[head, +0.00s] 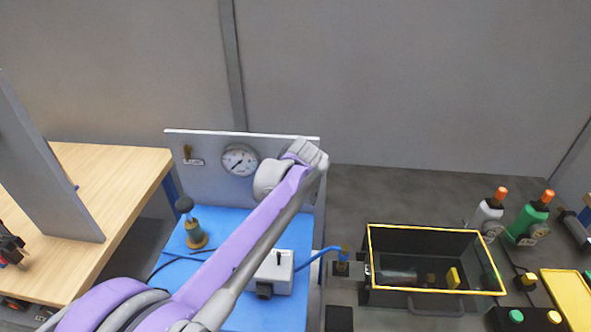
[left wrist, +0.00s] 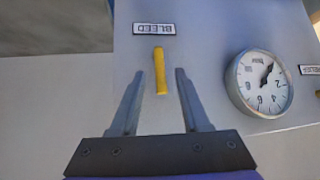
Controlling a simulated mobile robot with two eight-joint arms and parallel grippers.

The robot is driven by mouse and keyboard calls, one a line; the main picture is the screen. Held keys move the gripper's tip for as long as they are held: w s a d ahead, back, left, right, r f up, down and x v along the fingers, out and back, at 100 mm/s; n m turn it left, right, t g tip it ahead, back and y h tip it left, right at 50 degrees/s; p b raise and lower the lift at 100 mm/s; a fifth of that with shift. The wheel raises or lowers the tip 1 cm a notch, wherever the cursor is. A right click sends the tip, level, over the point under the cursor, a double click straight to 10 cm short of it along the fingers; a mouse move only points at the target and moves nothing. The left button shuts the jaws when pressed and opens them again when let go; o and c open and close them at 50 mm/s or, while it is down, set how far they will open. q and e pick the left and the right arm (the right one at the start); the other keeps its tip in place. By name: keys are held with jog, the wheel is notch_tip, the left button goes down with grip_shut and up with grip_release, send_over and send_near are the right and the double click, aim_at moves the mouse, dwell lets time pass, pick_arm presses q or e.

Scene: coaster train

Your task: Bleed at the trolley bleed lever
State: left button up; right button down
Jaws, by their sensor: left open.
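The bleed lever is a short yellow bar (left wrist: 160,72) on the grey trolley panel (left wrist: 215,30), under an upside-down BLEED label (left wrist: 154,28) in the left wrist view. My left gripper (left wrist: 160,75) is open, with one finger on each side of the lever in that picture. No clear contact shows, and I cannot tell the remaining depth to the panel. In the head view my left arm crosses the trolley and hides the lever and the fingertips. A round white gauge (left wrist: 265,82) sits beside the lever; it also shows in the head view (head: 239,160). My right gripper is out of view.
The blue trolley top (head: 225,222) carries a brass bottle-shaped part (head: 195,235) and a white box (head: 274,272) with a blue hose. A wooden bench (head: 110,190) stands left. A yellow-rimmed black crate (head: 437,230) and bottles (head: 528,222) stand right.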

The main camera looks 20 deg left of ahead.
pick_arm(q)
jog(key=v, duration=1.1)
jog(key=shift+f, duration=0.1)
jog(key=s+d+f+m+g+h, duration=0.1)
jog(key=s+f+m+h, duration=0.1)
jog(key=s+f, duration=0.8)
jog(key=s+d+f+m+g+h, duration=0.1)
jog(key=s+d+f+m+h, duration=0.1)
jog(key=s+f, duration=0.7)
jog(key=s+m, duration=0.1)
jog(key=s, duration=0.7)
jog(key=shift+f, duration=0.4)
jog(key=shift+w, duration=0.1)
